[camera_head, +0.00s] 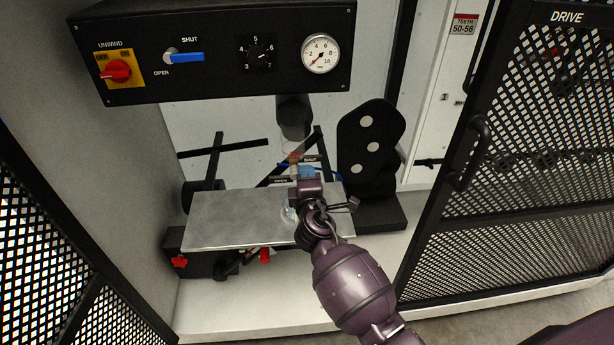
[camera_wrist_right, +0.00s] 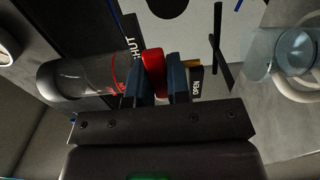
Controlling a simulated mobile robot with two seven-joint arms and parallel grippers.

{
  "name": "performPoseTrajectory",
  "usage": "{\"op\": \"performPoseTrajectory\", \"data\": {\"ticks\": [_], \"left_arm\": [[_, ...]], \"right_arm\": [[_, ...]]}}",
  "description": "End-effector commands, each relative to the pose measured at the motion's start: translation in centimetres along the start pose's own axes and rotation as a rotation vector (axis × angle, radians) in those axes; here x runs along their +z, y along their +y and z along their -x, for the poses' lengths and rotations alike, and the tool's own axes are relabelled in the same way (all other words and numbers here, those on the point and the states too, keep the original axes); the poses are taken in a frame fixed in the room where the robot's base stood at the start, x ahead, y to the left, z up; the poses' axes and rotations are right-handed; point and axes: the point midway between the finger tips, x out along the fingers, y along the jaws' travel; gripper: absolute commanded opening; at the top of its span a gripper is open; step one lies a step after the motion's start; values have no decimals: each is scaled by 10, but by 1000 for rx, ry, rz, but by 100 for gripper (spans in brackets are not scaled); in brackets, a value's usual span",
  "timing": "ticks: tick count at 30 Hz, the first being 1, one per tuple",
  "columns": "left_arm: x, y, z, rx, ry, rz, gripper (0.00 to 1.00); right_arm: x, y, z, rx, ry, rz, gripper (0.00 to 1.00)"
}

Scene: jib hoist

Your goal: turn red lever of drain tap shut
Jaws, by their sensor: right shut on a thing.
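The drain tap's dark, round pipe (camera_head: 293,118) comes down above the metal shelf in the head view. Its SHUT label (camera_head: 313,159) and OPEN label (camera_head: 280,181) show beside my right gripper (camera_head: 306,172). The red lever (camera_wrist_right: 153,67) shows in the right wrist view, between the blue-grey fingers of my right gripper (camera_wrist_right: 160,82), which is shut on it. In that view SHUT lies left of the lever and OPEN lies right of it. In the head view the gripper mostly hides the lever. My left gripper is not in view.
A metal shelf (camera_head: 225,222) lies below the tap. A clear vessel (camera_wrist_right: 290,48) shows right of the gripper in the wrist view. A black panel (camera_head: 210,75) hangs above, and a black upright plate (camera_head: 370,140) stands to the right.

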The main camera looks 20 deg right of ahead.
Motion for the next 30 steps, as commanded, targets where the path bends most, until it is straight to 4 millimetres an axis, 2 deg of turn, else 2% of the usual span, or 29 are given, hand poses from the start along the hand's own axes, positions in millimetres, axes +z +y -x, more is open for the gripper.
{"op": "performPoseTrajectory", "data": {"ticks": [1,6,21,26,30], "left_arm": [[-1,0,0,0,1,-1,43],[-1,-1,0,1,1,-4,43],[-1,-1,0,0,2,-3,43],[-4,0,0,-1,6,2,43],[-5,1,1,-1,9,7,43]], "right_arm": [[-3,4,-1,7,6,1,20],[-2,3,0,5,4,0,43],[0,2,2,3,0,-1,43],[0,1,18,1,0,-2,43],[0,0,42,0,1,-1,43]]}}
